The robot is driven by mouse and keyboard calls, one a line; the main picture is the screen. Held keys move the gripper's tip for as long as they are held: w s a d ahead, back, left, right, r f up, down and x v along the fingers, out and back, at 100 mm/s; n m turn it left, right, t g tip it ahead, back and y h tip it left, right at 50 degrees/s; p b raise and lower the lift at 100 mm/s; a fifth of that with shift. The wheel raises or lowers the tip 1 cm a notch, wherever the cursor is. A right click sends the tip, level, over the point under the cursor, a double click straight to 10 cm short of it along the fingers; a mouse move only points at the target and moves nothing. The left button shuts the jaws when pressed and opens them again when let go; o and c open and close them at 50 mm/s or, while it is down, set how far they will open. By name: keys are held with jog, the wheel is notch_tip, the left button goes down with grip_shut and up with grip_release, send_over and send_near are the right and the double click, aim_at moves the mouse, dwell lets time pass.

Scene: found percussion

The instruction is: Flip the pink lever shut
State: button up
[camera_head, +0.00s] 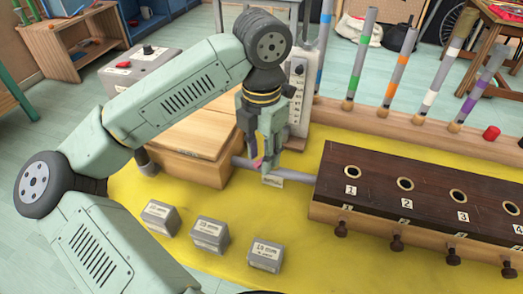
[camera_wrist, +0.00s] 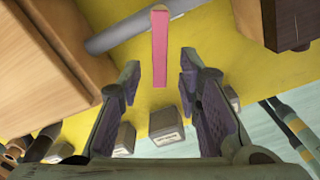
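The pink lever (camera_wrist: 160,48) shows in the wrist view as a narrow upright strip with a rounded, tan end at the top, beside the grey pipe (camera_wrist: 135,27). In the head view only a small pink part of the lever (camera_head: 257,163) shows; my gripper hides the rest. My gripper (camera_wrist: 160,72) is open, with one finger on each side of the lever's lower part and a gap to both. In the head view my gripper (camera_head: 268,158) is low over the pipe (camera_head: 300,176). Whether the fingertips reach the lever's depth is unclear.
The pipe runs between a wooden box (camera_head: 190,140) and a dark block (camera_head: 330,175) with numbered holes. A small label (camera_head: 272,181) sits by the pipe. Several grey weights (camera_head: 210,234) stand in front on the yellow mat (camera_head: 305,240). Colour-banded tubes (camera_head: 396,75) stand behind the block.

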jog(key=shift+c, duration=0.4)
grip_shut()
jog(key=b, duration=0.1)
jog(key=n+b, duration=0.1)
jog(key=shift+s+d+f+b, duration=0.15)
jog(key=shift+d+f+b, duration=0.05)
jog(key=shift+f+b, duration=0.1)
jog(key=n+b, duration=0.1)
jog(key=d+n+b, duration=0.1)
jog(key=n+b, duration=0.1)
jog(key=n, duration=0.1)
jog(key=shift+s+d+r, duration=0.2)
jog(key=shift+s+r, duration=0.15)
